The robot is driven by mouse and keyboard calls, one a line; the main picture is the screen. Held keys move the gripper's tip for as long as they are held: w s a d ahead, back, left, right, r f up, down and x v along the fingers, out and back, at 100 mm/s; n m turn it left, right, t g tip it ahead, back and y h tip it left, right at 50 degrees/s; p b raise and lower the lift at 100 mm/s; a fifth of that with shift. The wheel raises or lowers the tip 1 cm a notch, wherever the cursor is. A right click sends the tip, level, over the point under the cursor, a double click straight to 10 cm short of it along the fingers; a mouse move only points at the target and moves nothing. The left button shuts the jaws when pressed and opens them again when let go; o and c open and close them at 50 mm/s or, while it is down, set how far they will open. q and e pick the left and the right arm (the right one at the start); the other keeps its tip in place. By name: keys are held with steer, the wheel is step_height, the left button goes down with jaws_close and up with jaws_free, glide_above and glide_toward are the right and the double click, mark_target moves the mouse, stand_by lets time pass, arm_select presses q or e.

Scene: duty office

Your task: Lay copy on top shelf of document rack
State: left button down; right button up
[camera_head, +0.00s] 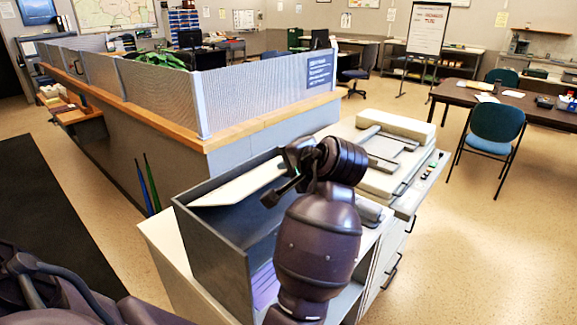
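A grey, open-sided document rack (207,238) stands on the white cabinet in the foreground. A flat white sheet, which looks like the copy (238,188), lies slanted in the picture inside the rack's upper part, along its far wall. A purple patch (265,286) shows low in the rack.
A pale copier (395,150) with small coloured buttons stands right behind my wrist. A wood-topped counter with a mesh screen (262,95) runs behind the rack. A blue chair (494,130) and a table stand right, with open floor between.

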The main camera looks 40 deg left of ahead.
stand_by(0.3)
arm_select(q)
steer(key=c, duration=1)
jaws_free()
steer(key=shift+d+r, duration=0.1)
steer(key=shift+d, duration=0.05)
